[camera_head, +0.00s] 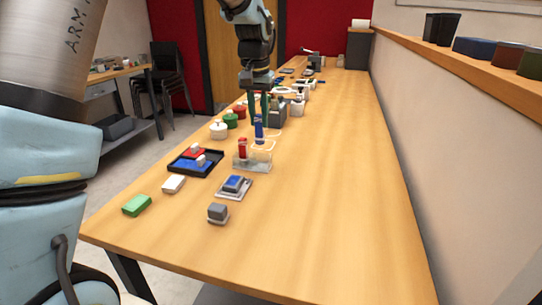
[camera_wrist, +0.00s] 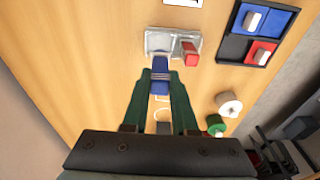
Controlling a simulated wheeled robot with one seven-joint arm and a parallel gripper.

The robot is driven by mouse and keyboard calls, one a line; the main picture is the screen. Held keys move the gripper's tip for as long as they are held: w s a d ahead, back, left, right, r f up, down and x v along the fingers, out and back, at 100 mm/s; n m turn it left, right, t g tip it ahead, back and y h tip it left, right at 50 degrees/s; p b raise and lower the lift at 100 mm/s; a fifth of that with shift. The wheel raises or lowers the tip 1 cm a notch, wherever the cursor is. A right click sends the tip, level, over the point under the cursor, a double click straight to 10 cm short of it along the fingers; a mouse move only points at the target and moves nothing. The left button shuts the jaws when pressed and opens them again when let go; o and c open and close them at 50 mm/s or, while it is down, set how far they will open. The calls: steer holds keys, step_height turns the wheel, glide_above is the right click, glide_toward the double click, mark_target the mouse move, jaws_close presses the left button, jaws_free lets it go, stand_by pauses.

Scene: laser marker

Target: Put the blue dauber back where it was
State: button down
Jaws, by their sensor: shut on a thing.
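My gripper (camera_head: 259,117) points down over the long wooden table, its green fingers shut on the blue dauber (camera_head: 259,130). The dauber is roughly upright. In the wrist view the blue dauber (camera_wrist: 160,76) sits between the fingertips (camera_wrist: 160,84), its far end overlapping the near edge of the clear holder (camera_wrist: 155,42). The holder (camera_head: 262,163) also shows in the head view, just below the dauber. The red dauber (camera_head: 242,149) stands in the holder's left part; it is at the right in the wrist view (camera_wrist: 190,51). I cannot tell whether the blue dauber touches the holder.
A black tray (camera_head: 178,169) with red and blue pads lies left of the holder. A blue pad on a clear base (camera_head: 234,185) and a grey block (camera_head: 218,212) lie in front. White (camera_head: 219,130) and green (camera_head: 231,120) round items stand behind left. The table's right side is clear.

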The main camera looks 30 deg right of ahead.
mark_target(259, 137)
step_height(259, 137, down, 7)
steer(key=shift+s+f+p, duration=0.1)
steer(key=shift+f+p, duration=0.1)
steer(key=shift+p, duration=0.45)
steer(key=shift+f, duration=0.1)
steer(key=c, duration=0.7)
jaws_free()
step_height(259, 137, up, 12)
steer(key=s+b, duration=0.1)
steer(key=b, duration=0.1)
steer(key=s+a+f+n, duration=0.2)
steer(key=a+f+n, duration=0.15)
steer(key=a, duration=1.05)
steer(key=s+a+f+n, duration=0.15)
steer(key=a+f, duration=0.35)
steer(key=a, duration=1)
steer(key=s+a+f+n, duration=0.1)
steer(key=s+a, duration=0.1)
steer(key=s+a+f, duration=0.1)
steer(key=s+a, duration=0.1)
steer(key=a, duration=0.1)
steer(key=s+a+f+n, duration=0.1)
steer(key=s+a, duration=0.1)
steer(key=shift+a+n+t+y, duration=0.2)
steer(key=shift+n+t+y, duration=0.1)
